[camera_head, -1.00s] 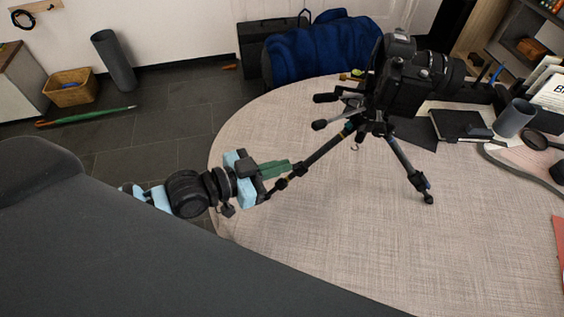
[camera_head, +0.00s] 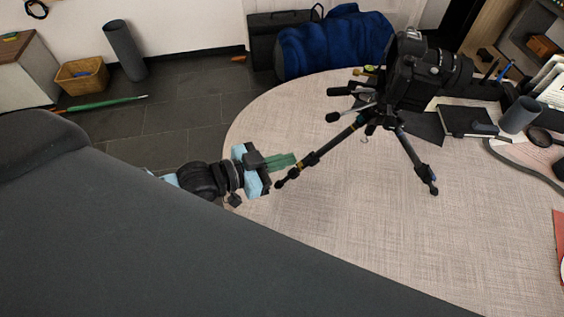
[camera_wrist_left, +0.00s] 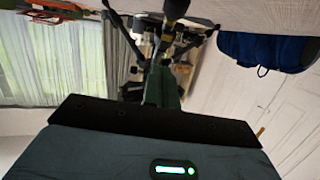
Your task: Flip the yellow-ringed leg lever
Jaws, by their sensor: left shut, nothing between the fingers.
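A black tripod stands on the round table with a black camera (camera_head: 408,75) on top. In the left wrist view the yellow ring (camera_wrist_left: 170,23) is at the top, above the green fingers (camera_wrist_left: 163,88). My left gripper is shut and empty, its fingertips close beside the lower leg; I cannot tell whether they touch it. The lever's position is too small to tell. My right gripper is not in view.
The round table (camera_head: 370,235) is clear in front of the tripod. Another leg (camera_head: 415,160) stands to the right. A notebook (camera_head: 467,120), a grey cup (camera_head: 519,114) and papers lie at the right. A blue bag (camera_head: 335,45) is behind the table.

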